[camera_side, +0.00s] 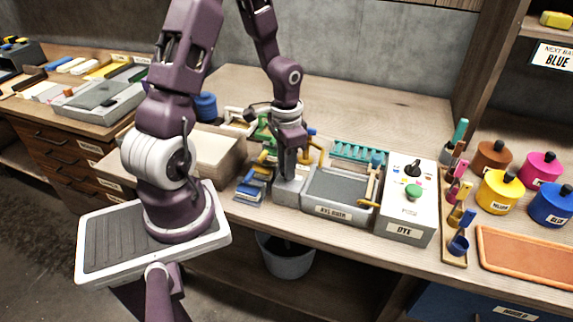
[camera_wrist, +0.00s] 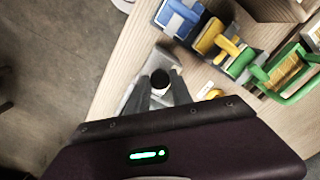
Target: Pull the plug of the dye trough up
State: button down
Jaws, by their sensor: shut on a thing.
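The grey dye trough (camera_side: 341,190) stands at the bench's front edge, with a small grey compartment (camera_side: 288,194) at its left end. My gripper (camera_side: 291,172) points straight down over that compartment. In the wrist view my gripper (camera_wrist: 160,88) has its two dark fingers on either side of the plug (camera_wrist: 160,78), which shows a round black top and a pale part below. The gripper is shut on the plug. The fingers hide the plug in the side view. How high the plug sits in its hole cannot be told.
A white DYE box (camera_side: 407,205) with a black knob and green button stands right of the trough. Blue, yellow and green handled tools (camera_wrist: 235,50) lie close left of the gripper in the side view. A grey bucket (camera_side: 287,262) stands below the bench edge.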

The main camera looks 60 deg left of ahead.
jog(key=shift+r, duration=1.5)
jog(key=c, duration=1.1)
grip_release()
jog(key=shift+c, duration=0.2)
jog(key=s+d+r+t+y, duration=0.15)
jog(key=d+r, duration=0.25)
jog(key=r, duration=0.4)
jog(key=s+d+r+t, duration=0.15)
jog(key=d+r, duration=0.25)
jog(key=r, duration=0.4)
jog(key=s+d+r+t+h, duration=0.1)
jog(key=s+d+r+t, duration=0.1)
jog(key=s+d+r, duration=0.2)
jog(key=s+d, duration=0.3)
jog(key=s, duration=0.1)
jog(key=shift+s+d+r+t, duration=0.25)
jog(key=shift+d+r+t, duration=0.05)
jog(key=shift+d+r, duration=0.1)
